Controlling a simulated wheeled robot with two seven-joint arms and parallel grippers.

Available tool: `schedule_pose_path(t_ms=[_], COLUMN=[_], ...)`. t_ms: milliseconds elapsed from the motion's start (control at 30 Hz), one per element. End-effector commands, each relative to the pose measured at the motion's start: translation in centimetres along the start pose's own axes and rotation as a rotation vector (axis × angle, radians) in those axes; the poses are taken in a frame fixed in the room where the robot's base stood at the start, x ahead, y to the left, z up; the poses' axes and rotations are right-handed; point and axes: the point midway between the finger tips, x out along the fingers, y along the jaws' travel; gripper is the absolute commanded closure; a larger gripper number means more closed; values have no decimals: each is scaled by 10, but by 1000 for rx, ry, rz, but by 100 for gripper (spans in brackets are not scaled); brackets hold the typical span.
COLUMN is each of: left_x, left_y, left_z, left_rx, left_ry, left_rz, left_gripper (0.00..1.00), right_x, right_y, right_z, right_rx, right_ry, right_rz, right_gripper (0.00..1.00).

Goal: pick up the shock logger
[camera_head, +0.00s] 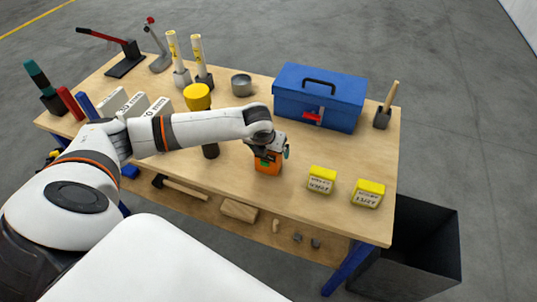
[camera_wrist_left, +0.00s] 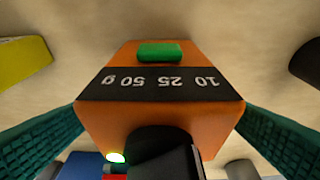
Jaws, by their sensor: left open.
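The shock logger is an orange box (camera_head: 267,165) with a dark band, standing near the front edge of the workbench in the head view. In the left wrist view the orange shock logger (camera_wrist_left: 160,118) fills the middle. It shows a green button on top, a black band reading "10 25 50 g" upside down, and a lit green light. My left gripper (camera_head: 268,150) is open over the logger. Its teal finger pads (camera_wrist_left: 160,135) lie on both sides of the box, very close to it; contact cannot be told. My right gripper is not in view.
Two yellow-topped blocks (camera_head: 321,180) (camera_head: 368,193) stand right of the logger. A blue toolbox (camera_head: 318,97) stands behind. A dark cylinder (camera_head: 211,150) and a yellow-topped item (camera_head: 197,96) stand to the left. A dark bin (camera_head: 415,250) is beside the bench (camera_head: 330,217).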

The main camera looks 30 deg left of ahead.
Motion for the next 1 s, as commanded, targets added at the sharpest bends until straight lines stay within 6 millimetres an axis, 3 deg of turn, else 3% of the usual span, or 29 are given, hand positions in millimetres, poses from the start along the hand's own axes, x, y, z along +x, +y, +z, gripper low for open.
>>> schedule_pose_path(t_ms=[300,633,867,1000], left_x=[6,6,4,-7], left_y=[0,0,0,0], left_z=[1,0,-1,-7], left_rx=[1,0,0,-1], left_ry=[0,0,3,6], left_rz=[1,1,1,2], left_gripper=[8,62,62,62], right_x=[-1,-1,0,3], right_y=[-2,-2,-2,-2], right_z=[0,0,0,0], right_rx=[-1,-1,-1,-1], right_ry=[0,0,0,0], right_rz=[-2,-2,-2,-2], right_gripper=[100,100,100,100])
